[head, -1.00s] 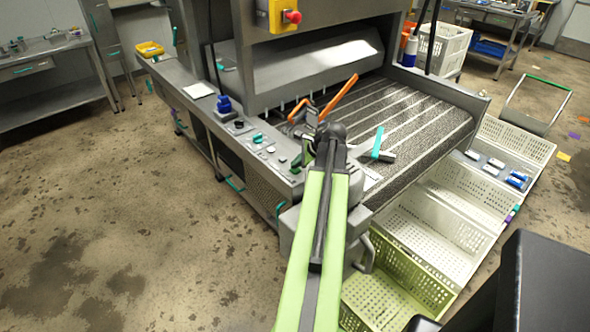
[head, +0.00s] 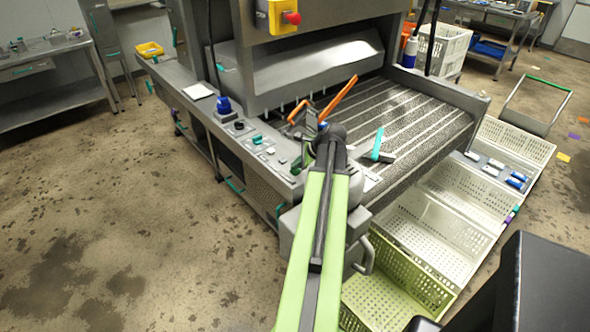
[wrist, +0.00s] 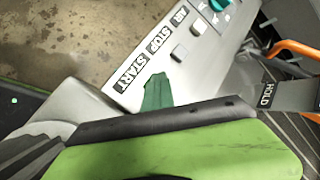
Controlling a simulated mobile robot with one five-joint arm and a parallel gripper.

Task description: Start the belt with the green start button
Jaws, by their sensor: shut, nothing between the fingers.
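The control panel (head: 262,148) of the belt machine carries a row of buttons and knobs. In the wrist view its labels read START (wrist: 130,73) and STOP (wrist: 158,42), with a grey square button (wrist: 180,53) beside STOP. My gripper (wrist: 157,82) is shut and empty; its dark green fingertips are at the panel, right beside the START label. The green start button cannot be made out apart from them and seems covered. Whether they touch it I cannot tell. In the head view the gripper (head: 304,158) is over the panel's near end, partly behind my arm. The belt (head: 425,125) lies to the right.
An orange handle (head: 340,97) rises behind the gripper; it also shows in the wrist view (wrist: 292,47), near a HOLD label (wrist: 266,90). A red emergency knob (head: 292,18) is above. Pale crates (head: 440,225) stand at right.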

